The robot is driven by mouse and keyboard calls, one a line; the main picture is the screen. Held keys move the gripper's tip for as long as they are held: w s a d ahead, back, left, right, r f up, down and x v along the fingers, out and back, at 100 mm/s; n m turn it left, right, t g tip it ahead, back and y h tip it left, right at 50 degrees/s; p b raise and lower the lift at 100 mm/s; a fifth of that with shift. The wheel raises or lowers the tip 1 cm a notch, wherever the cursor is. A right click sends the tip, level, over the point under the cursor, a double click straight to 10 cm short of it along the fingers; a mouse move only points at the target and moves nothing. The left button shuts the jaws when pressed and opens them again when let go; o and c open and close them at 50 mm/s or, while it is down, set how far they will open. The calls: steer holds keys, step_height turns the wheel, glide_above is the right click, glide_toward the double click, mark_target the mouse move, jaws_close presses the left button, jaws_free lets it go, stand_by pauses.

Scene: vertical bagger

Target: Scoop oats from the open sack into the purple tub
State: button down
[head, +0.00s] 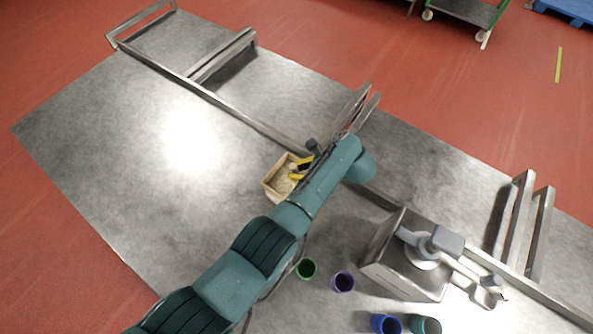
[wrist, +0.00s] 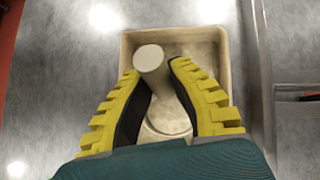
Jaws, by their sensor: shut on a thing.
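The open sack (head: 269,187) is a beige, square-mouthed container with pale oats in it. It also shows in the wrist view (wrist: 222,62), below my gripper. My gripper (wrist: 155,70) has yellow ribbed fingers and is shut on the pale grey handle of a scoop (wrist: 150,57). The scoop's round bowl (wrist: 168,122) shows between the fingers, over or in the oats; its depth and load cannot be told. In the head view my gripper (head: 299,170) is at the sack, partly covered by my arm. The purple tub (head: 343,282) stands upright to the lower right of the sack.
A green tub (head: 306,268) stands left of the purple one. A blue tub (head: 386,323) and a teal tub (head: 425,325) stand at the bottom edge. A metal box with a grey device (head: 410,255) stands right of the purple tub. The metal table is clear at left.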

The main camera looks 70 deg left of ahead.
mark_target(292, 165)
step_height(292, 165, up, 6)
steer(key=p, duration=0.5)
steer(key=shift+f, duration=0.1)
steer(key=t+p, duration=0.1)
steer(key=p, duration=0.1)
steer(key=shift+s+a+r+h+p, duration=0.1)
steer(key=shift+s+r+h+p, duration=0.1)
steer(key=shift+h+p, duration=0.15)
steer(key=shift+s+a+f+t+h, duration=0.2)
steer(key=shift+f+t+h, duration=0.1)
steer(key=shift+t+h, duration=0.25)
steer(key=shift+s+a+f+t+h, duration=0.15)
steer(key=shift+s+f+t+h, duration=0.1)
steer(key=shift+t+h, duration=0.3)
steer(key=t+h, duration=0.2)
steer(key=f+t+h, duration=0.1)
steer(key=shift+s+a+t+b, duration=0.15)
steer(key=shift+a+t+b, duration=0.15)
steer(key=shift+t, duration=0.1)
